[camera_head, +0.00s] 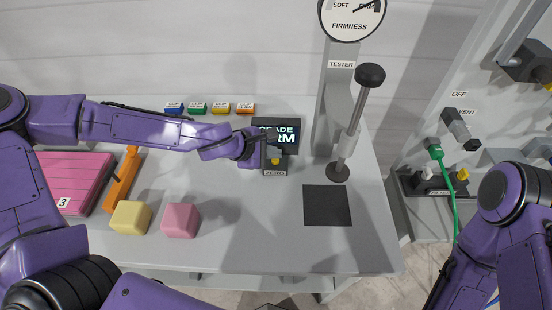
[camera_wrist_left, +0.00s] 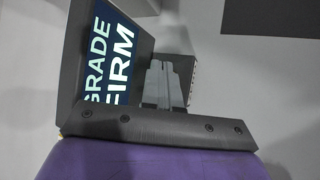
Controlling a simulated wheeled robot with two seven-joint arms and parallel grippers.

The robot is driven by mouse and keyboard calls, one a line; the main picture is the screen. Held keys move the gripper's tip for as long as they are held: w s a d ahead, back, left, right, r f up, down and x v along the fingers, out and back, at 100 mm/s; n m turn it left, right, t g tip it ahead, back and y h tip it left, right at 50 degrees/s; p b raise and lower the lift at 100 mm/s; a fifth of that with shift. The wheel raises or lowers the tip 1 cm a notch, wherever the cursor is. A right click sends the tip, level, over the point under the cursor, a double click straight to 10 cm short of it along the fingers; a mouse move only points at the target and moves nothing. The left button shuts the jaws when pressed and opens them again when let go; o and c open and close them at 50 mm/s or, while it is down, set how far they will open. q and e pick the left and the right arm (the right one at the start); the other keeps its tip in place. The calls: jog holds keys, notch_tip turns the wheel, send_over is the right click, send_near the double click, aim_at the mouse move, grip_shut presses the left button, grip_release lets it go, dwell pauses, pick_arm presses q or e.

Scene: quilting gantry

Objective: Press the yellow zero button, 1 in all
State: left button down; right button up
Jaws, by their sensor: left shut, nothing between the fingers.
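The yellow zero button (camera_head: 276,161) sits on a small dark box with a ZERO label (camera_head: 275,173), in front of the dark display (camera_head: 290,132). My left gripper (camera_head: 273,153) is shut and empty, right over the button in the head view; I cannot tell whether it touches it. In the left wrist view the shut fingers (camera_wrist_left: 165,85) point at the box beside the display (camera_wrist_left: 108,50), which reads GRADE FIRM; the button is hidden there. My right arm shows at the right, but its gripper is out of view.
The firmness tester (camera_head: 340,90) with its lever (camera_head: 358,110) stands right of the display, near a dark square pad (camera_head: 327,205). Yellow (camera_head: 131,218) and pink (camera_head: 181,220) blocks lie front left. Several small coloured labelled blocks (camera_head: 197,109) line the back.

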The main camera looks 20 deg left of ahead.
aim_at(273, 162)
pick_arm(q)
jog(key=shift+f+b, duration=0.35)
jog(key=shift+f, duration=0.2)
jog(key=shift+r, duration=0.1)
dwell(0.4)
jog(key=shift+r+p, duration=0.9)
jog(key=shift+p, duration=0.1)
notch_tip(273, 162, up, 5)
jog(key=p, duration=0.5)
jog(key=shift+r, duration=0.1)
jog(key=shift+d, duration=0.1)
